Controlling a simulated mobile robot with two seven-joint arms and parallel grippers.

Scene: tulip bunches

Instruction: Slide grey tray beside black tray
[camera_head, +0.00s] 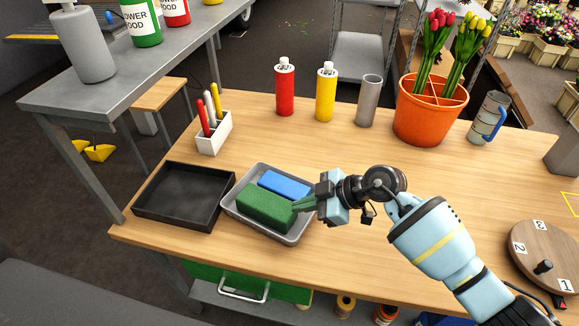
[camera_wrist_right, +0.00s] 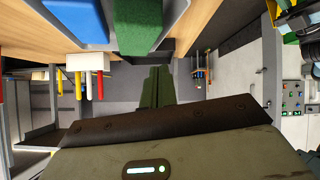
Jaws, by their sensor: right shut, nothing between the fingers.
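The grey tray (camera_head: 286,239) lies on the wooden table near its front edge and holds a green block (camera_head: 265,211) and a blue block (camera_head: 284,185). The black tray (camera_head: 182,222) lies to its left, with a narrow gap or near contact between them. My right gripper (camera_head: 296,207) is at the right side of the grey tray, its fingers over or against the tray's right part by the green block. The fingers (camera_wrist_right: 157,85) look closed together in the right wrist view, with the green block (camera_wrist_right: 138,25) just beyond them. Exact contact cannot be told. My left gripper is not in view.
A white holder (camera_head: 214,133) with several markers stands behind the trays. Red (camera_head: 285,90) and yellow (camera_head: 325,93) bottles, a grey cylinder (camera_head: 368,100) and an orange tulip pot (camera_head: 430,110) stand farther back. A round numbered disc (camera_head: 541,250) is at the right.

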